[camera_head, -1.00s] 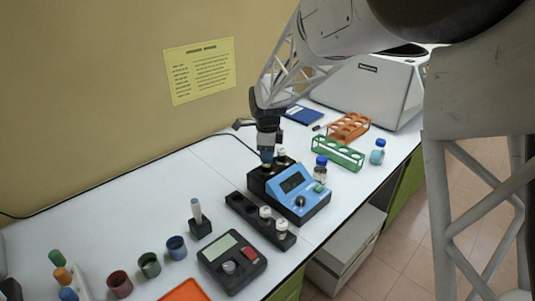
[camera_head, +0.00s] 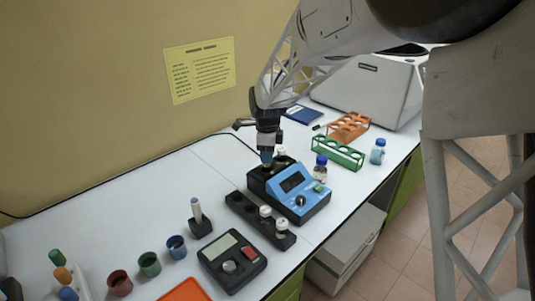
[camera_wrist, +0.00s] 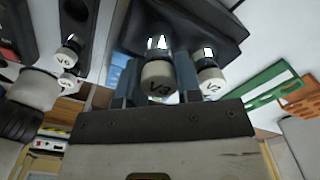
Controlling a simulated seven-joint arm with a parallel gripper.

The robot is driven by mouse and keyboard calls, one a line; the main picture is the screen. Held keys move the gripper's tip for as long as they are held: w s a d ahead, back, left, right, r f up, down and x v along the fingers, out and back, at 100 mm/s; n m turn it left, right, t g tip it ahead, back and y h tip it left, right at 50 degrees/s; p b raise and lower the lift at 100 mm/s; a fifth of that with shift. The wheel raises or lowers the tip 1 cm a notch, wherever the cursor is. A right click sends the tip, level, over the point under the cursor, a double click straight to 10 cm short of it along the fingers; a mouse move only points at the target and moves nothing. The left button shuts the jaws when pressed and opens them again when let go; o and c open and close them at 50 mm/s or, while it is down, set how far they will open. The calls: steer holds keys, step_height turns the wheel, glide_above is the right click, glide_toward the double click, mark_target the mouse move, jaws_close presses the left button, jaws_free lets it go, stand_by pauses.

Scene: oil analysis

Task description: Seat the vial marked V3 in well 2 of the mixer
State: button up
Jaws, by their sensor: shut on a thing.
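The vial marked V3 (camera_wrist: 158,84) is between my gripper's fingers (camera_wrist: 157,92) in the wrist view, its pale cap towards the camera. My gripper (camera_head: 266,158) is shut on it, over the back left part of the mixer (camera_head: 298,196), a blue and black device with a display and a knob. The mixer's dark well block (camera_wrist: 195,22) shows beyond the vial in the wrist view. Another capped vial (camera_wrist: 209,84), its mark seemingly V2, stands beside V3 on the right. The lower end of V3 and well 2 are hidden, so I cannot tell whether it is seated.
A black rack (camera_head: 239,205) with two white-capped vials stands left of the mixer. A blue-capped bottle (camera_head: 320,167) and a green rack (camera_head: 338,153) stand to the right. A dark scale-like device (camera_head: 232,262) lies in front. The bench behind the cups is clear.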

steer(key=shift+f, duration=1.15)
stand_by(1.1)
steer(key=o, duration=1.3)
steer(key=shift+r, duration=0.2)
steer(key=shift+r, duration=3.3)
